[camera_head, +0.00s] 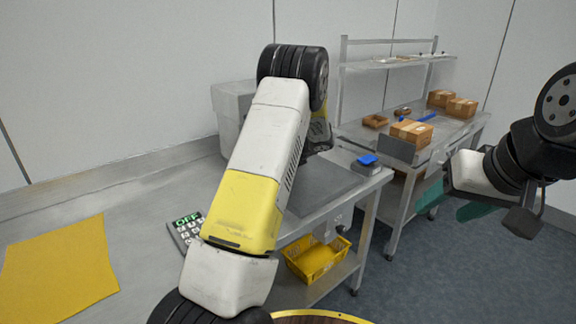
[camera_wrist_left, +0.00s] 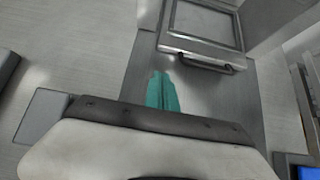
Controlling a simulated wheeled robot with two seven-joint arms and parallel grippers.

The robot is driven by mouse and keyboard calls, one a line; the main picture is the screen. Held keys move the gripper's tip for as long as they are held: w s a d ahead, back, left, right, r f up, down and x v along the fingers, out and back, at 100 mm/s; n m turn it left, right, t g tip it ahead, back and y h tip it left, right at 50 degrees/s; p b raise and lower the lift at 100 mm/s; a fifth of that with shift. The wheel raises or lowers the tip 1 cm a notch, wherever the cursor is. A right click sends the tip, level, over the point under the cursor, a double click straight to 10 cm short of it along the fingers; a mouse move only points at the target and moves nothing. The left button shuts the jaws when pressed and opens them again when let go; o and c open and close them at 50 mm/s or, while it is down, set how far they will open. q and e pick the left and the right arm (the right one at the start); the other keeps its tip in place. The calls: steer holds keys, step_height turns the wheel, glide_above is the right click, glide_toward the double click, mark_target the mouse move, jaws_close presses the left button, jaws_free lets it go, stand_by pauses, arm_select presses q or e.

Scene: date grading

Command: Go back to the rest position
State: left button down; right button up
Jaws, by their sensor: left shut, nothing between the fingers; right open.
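My left arm (camera_head: 262,180) reaches from the bottom middle of the head view over the metal bench. Its gripper is hidden behind the arm there. In the left wrist view my left gripper (camera_wrist_left: 162,91) shows two teal fingers shut together with nothing between them, over the grey bench top, below a metal box with a handle (camera_wrist_left: 200,45). My right gripper (camera_head: 458,203) is at the right of the head view, with teal fingers apart and empty. It hangs in front of the far bench, over the blue floor.
A yellow mat (camera_head: 60,270) and a keypad reading OFF (camera_head: 186,229) lie on the near bench (camera_head: 130,190). A yellow basket (camera_head: 318,260) sits on its lower shelf. Several cardboard boxes (camera_head: 411,132) stand on the far bench. The blue floor (camera_head: 420,285) between is clear.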

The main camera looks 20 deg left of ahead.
arm_select(q)
steer(key=s+d+r+n+g+h, duration=0.1)
steer(key=s+d+r+n+h, duration=0.1)
steer(key=s+r+n, duration=0.75)
steer(key=s+d+r+n+h, duration=0.1)
steer(key=s+r+n+h, duration=0.4)
steer(key=s, duration=0.7)
steer(key=s+d+r+n+h, duration=0.1)
steer(key=s+d+r+n, duration=0.1)
steer(key=s, duration=0.5)
steer(key=s+d+r+n+t+h, duration=0.1)
steer(key=s+d+n, duration=0.3)
steer(key=s, duration=0.3)
steer(key=s+d+r+n+h, duration=0.1)
steer(key=s+d+r+n, duration=0.1)
steer(key=s, duration=0.6)
steer(key=shift+d+r+n+t, duration=0.3)
steer(key=shift+d+n, duration=0.15)
steer(key=shift+n, duration=0.6)
